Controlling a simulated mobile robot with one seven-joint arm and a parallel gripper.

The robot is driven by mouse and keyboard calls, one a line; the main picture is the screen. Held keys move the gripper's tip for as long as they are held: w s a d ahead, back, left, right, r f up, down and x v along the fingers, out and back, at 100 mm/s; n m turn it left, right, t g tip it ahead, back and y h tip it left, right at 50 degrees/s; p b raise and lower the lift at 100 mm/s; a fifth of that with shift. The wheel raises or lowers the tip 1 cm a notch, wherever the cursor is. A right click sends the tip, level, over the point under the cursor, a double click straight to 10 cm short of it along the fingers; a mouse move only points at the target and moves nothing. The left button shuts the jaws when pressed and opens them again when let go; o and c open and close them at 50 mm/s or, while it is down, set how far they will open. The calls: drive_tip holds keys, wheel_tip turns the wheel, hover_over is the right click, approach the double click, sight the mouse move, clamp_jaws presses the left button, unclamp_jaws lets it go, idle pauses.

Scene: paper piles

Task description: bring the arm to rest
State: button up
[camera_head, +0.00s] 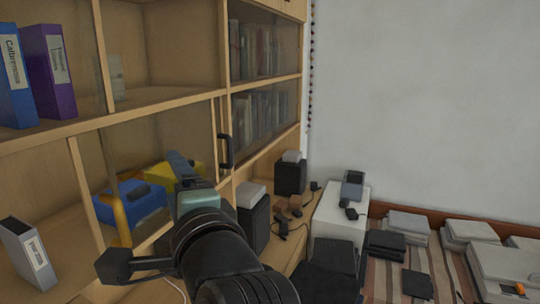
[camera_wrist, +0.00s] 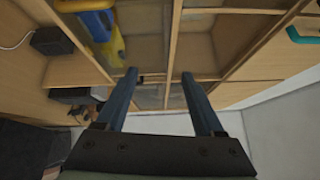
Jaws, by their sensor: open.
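My gripper (camera_wrist: 160,75) shows in the wrist view with its two blue-grey fingers spread apart and nothing between them. Beyond the fingers are the wooden shelf compartments. In the head view my black arm rises from the bottom middle, and its end is in front of the bookcase (camera_head: 158,97). The fingers are hard to make out there. My arm hides part of the lower shelf and the counter.
A blue item (camera_head: 130,203) and a yellow item (camera_head: 182,174) lie in the lower shelf. Binders (camera_head: 50,70) stand upper left. Dark speakers (camera_head: 252,222) stand on the counter to the right of my arm. Paper piles (camera_head: 408,224) lie at right. The wall above is bare.

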drive_tip(key=s+d+r+n+t+h+b, duration=0.3)
drive_tip(key=s+d+r+n+t+h, duration=0.6)
drive_tip(key=s+d+r+n+t, duration=0.2)
drive_tip(key=s+d+r+n, duration=0.1)
drive_tip(key=s+r+n, duration=0.1)
drive_tip(key=s+r, duration=0.1)
drive_tip(key=shift+s+d+r+t, duration=0.3)
drive_tip(key=shift+d+r, duration=0.1)
drive_tip(key=shift+r, duration=0.45)
